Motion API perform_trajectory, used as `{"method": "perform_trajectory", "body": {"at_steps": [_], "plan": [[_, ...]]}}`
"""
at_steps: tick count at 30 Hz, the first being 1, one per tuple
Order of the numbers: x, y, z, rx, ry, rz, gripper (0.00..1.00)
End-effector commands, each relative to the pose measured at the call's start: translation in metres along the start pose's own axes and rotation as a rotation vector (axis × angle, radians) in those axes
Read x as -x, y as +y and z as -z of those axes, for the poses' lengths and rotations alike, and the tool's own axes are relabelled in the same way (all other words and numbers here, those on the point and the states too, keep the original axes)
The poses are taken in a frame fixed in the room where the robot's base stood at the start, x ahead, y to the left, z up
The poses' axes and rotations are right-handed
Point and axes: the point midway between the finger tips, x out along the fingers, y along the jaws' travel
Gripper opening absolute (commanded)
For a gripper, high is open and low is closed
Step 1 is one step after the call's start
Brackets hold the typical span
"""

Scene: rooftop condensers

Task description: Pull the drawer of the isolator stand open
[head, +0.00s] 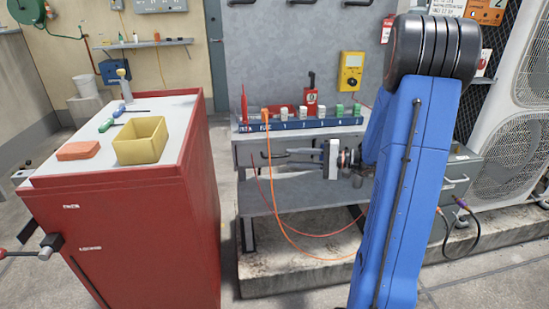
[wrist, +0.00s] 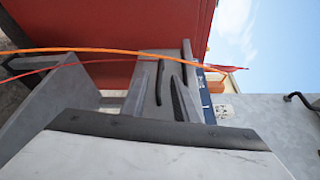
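The isolator stand, a grey metal bench (head: 290,202) with a lower shelf, is in the middle of the head view. A dark bar (head: 273,155), which looks like the drawer handle, shows at its front below the top. The drawer looks shut, though my arm hides the stand's right part. My gripper (head: 280,164) points left along the stand's front, beside the bar, with its fingers apart. In the wrist view, my gripper (wrist: 165,90) shows dark strips between the fingers. I cannot tell whether the bar is between them or touched.
A blue rail (head: 300,125) with several small blocks stands on the bench top. Orange and red cables (head: 285,232) hang in front of it. A red cabinet (head: 130,235) with a yellow bin (head: 141,148) stands left. A grey drawer unit (head: 461,170) and condensers (head: 510,155) are right.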

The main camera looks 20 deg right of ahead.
Motion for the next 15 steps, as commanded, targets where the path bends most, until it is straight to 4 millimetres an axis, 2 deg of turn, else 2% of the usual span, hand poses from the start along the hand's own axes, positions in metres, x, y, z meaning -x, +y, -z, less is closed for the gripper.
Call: {"method": "perform_trajectory", "body": {"at_steps": [9, 15], "plan": [[-0.048, 0.0, -0.001, -0.001, -0.003, 0.0, 0.27], [-0.068, 0.0, -0.001, -0.001, -0.002, 0.0, 0.27]]}}
